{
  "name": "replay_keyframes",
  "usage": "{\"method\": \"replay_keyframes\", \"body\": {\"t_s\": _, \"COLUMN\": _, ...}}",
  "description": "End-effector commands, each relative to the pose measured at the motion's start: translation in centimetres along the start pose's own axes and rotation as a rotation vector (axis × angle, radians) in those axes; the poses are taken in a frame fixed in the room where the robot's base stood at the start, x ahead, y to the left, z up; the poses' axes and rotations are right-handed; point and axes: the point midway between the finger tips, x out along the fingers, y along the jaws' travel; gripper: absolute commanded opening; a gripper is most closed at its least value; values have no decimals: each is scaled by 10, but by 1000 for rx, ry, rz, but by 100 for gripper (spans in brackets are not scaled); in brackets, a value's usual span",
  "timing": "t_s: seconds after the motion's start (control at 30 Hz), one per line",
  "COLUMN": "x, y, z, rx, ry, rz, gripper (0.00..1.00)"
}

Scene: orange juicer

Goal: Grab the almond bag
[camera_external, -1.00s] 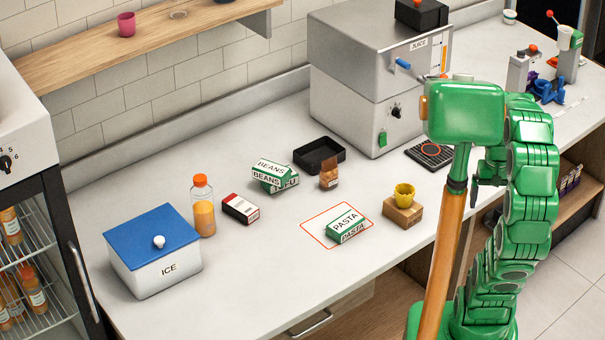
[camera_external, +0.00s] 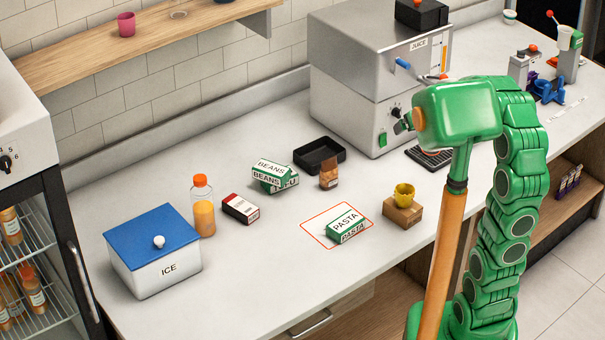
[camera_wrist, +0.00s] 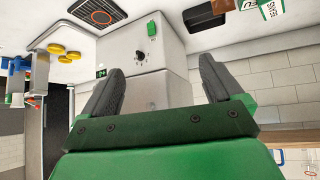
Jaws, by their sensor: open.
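The almond bag appears to be the small brown bag (camera_external: 329,174) standing on the counter, just in front of the black tray (camera_external: 319,152). Its label is too small to read. In the wrist view, a brown patch (camera_wrist: 222,5) at the top edge beside the black tray looks like part of this bag. My gripper (camera_wrist: 161,65) is open and empty, its two dark fingers spread apart and facing the front of the juicer box (camera_wrist: 145,45). In the external view my gripper (camera_external: 402,126) is mostly hidden by my arm, right of the bag and apart from it.
Stacked beans and tofu boxes (camera_external: 272,174) stand left of the bag. A pasta box (camera_external: 348,224) lies inside a red outline. The steel juicer (camera_external: 345,114) stands behind. Bare counter lies in front of the bag.

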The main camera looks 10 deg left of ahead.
Motion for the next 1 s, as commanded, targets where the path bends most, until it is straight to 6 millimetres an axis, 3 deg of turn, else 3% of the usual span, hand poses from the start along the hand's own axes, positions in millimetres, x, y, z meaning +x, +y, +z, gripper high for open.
{"method": "replay_keyframes", "body": {"t_s": 0.1, "x": 28, "y": -34, "z": -33, "rx": -43, "ry": 108, "rz": -55, "gripper": 94}}
{"method": "replay_keyframes", "body": {"t_s": 0.3, "x": 56, "y": -85, "z": -75, "rx": -91, "ry": 266, "rz": -136, "gripper": 94}}
{"method": "replay_keyframes", "body": {"t_s": 0.7, "x": 80, "y": -154, "z": -114, "rx": -131, "ry": 447, "rz": -251, "gripper": 94}}
{"method": "replay_keyframes", "body": {"t_s": 1.0, "x": 124, "y": -156, "z": -74, "rx": -131, "ry": 446, "rz": -250, "gripper": 94}}
